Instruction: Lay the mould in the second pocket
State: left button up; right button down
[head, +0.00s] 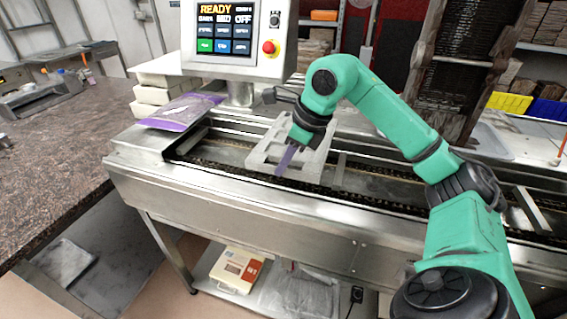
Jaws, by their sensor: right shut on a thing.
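My right gripper (293,147) is shut on a narrow violet piece, which I take for the mould (285,161). It is held tilted, its lower end pointing down toward the conveyor's front side. Behind and around it, a light grey frame with openings (262,147) lies on the conveyor; I take these openings for the pockets. The gripper hides part of this frame, so I cannot tell which opening the mould is over or whether it touches the frame. My left gripper is not in view.
The steel conveyor (235,205) runs across the middle, with crossbars over its dark chains. A control panel (228,32) reading READY stands behind it. A purple bag (182,110) and a stack of pale blocks (150,96) are at the left, beside a brown stone table (60,150).

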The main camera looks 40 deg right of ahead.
jog(key=shift+f+b, duration=3.4)
jog(key=shift+f, duration=0.35)
jog(key=c, duration=0.9)
grip_release()
jog(key=shift+s, duration=0.1)
jog(key=p+v, duration=0.3)
jog(key=v, duration=1.1)
jog(key=shift+s+r, duration=0.2)
jog(key=shift+r, duration=0.1)
